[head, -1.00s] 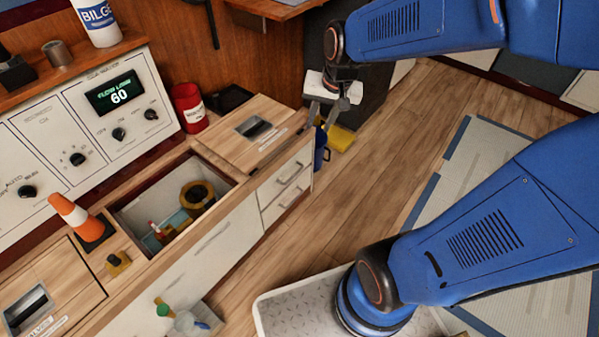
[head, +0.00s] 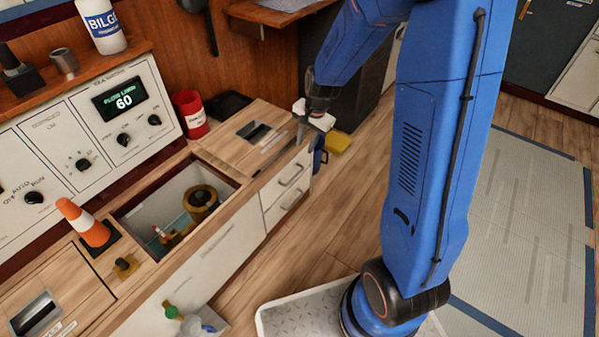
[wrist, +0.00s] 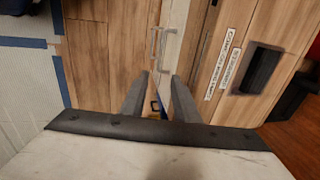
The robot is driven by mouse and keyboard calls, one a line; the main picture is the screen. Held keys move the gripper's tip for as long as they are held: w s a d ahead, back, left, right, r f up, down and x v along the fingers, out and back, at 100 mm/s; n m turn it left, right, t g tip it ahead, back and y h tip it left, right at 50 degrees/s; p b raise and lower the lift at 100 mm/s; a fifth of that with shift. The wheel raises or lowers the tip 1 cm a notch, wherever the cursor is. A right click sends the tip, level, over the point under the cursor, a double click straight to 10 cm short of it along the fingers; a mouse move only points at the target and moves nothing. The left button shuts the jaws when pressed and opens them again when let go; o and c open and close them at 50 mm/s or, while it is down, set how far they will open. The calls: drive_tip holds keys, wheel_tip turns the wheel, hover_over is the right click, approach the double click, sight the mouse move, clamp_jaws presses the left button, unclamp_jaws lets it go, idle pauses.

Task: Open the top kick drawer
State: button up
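Two small white drawers are stacked in the cabinet front below the wooden counter. The upper drawer (head: 280,181) looks closed and has a bar handle (head: 292,174); the lower drawer (head: 290,207) has a similar one. My gripper (head: 301,141) is above and close to the upper drawer's right end, near the counter corner. In the wrist view my gripper's two fingers (wrist: 160,78) are apart with nothing between them. Pale bar handles (wrist: 157,45) show just beyond the fingertips; which drawer each belongs to is hard to tell. No contact with a handle is visible.
The counter has an open bin (head: 160,207) with tape and tools. An orange cone (head: 88,226) and a red can (head: 190,113) stand near the control panel (head: 90,140). A blue mug-like object (head: 320,160) is beside the drawers. Wooden floor (head: 310,240) in front is clear.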

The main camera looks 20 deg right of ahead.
sight(297, 174)
drive_tip(key=w+f, duration=0.1)
drive_tip(key=f, duration=0.4)
drive_tip(key=a+f, duration=0.1)
drive_tip(key=f, duration=0.5)
drive_tip(key=w+a+f, duration=0.1)
drive_tip(key=f, duration=0.5)
drive_tip(key=shift+w, duration=0.35)
clamp_jaws()
